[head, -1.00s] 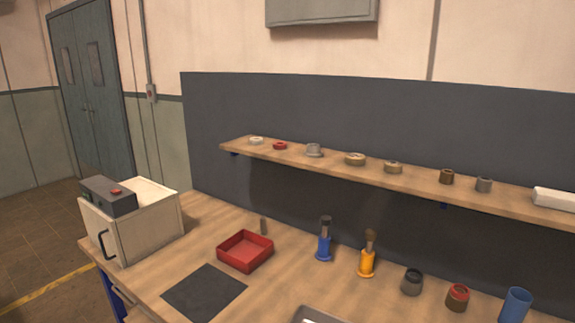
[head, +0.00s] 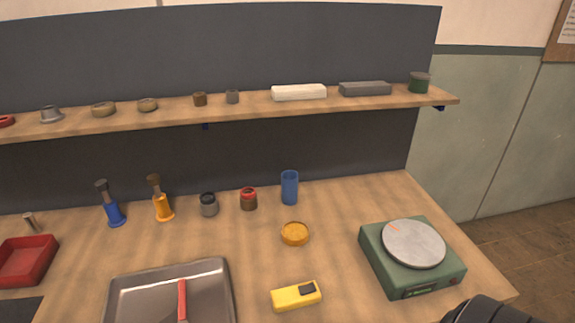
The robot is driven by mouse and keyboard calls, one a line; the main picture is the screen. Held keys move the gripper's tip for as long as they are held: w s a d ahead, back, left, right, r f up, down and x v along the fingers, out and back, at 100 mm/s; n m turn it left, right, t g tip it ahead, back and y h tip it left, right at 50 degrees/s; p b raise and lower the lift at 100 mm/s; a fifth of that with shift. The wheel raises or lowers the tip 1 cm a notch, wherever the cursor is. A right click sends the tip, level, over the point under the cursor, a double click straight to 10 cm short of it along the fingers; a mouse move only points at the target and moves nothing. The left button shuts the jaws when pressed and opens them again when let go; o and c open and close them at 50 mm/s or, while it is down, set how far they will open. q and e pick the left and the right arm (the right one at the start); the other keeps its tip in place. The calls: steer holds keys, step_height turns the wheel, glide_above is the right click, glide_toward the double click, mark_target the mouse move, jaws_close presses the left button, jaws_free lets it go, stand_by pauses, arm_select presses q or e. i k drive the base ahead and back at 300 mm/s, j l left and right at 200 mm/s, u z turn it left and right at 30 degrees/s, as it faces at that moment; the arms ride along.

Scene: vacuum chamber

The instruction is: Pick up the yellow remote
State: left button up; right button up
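The yellow remote (head: 296,296) lies flat on the wooden workbench, near the bottom middle of the head view. It has a small dark panel at its right end. Nothing touches it. A dark part of my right arm shows at the bottom right corner, below the green scale. The fingers of my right gripper cannot be made out there. My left gripper is not in view.
A metal tray (head: 222,290) with a red-handled tool (head: 182,300) sits left of the remote. A green scale (head: 385,262) stands to its right. A yellow round dish (head: 295,233) and a blue cup (head: 290,187) are behind it. A shelf (head: 245,107) runs above.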

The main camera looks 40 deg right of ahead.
mark_target(286, 299)
steer(key=z, duration=1.25)
